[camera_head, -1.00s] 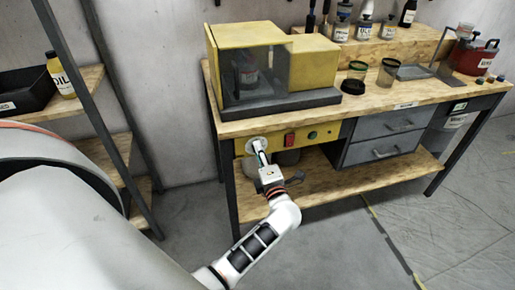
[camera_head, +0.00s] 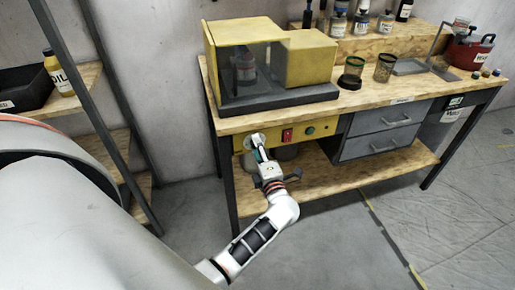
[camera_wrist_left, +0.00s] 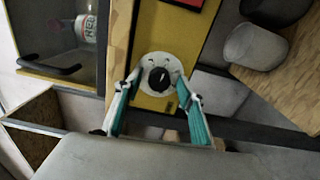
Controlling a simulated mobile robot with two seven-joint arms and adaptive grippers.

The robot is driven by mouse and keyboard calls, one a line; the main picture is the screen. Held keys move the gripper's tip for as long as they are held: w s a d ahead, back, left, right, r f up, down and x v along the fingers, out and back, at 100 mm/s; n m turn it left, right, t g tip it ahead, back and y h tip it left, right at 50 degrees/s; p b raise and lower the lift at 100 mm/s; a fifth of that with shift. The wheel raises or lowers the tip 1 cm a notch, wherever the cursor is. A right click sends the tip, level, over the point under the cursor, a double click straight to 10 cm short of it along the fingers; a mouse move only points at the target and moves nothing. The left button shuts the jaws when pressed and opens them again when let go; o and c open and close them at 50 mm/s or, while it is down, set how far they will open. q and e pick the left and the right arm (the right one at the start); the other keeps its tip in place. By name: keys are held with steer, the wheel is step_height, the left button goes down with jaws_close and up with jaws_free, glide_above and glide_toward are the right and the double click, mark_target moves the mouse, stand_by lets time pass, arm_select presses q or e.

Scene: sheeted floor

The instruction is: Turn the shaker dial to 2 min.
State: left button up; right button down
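The shaker (camera_head: 310,62) is yellow, with a clear cover and a dark base, on the bench top. Its dial, a white disc with a black knob (camera_wrist_left: 158,79), is on the yellow panel below the bench top. In the left wrist view the knob lies between the two teal fingers of my left gripper (camera_wrist_left: 162,82). The fingers are apart, with visible gaps to the knob on both sides. In the head view my left gripper (camera_head: 259,149) covers part of the dial disc (camera_head: 253,139). The dial markings are too small to read. My right gripper is not in view.
A red switch (camera_head: 287,135) and a green button (camera_head: 310,130) are right of the dial. Grey jars (camera_wrist_left: 256,45) stand on the wooden lower shelf (camera_head: 370,170). Grey drawers (camera_head: 378,144) are to the right. A dark bench leg (camera_head: 227,185) is left. The floor in front is clear.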

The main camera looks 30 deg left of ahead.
arm_select(q)
steer(key=v, duration=0.7)
steer(key=shift+s+d, duration=0.15)
steer(key=shift+s, duration=0.05)
steer(key=shift+r, duration=0.1)
stand_by(0.4)
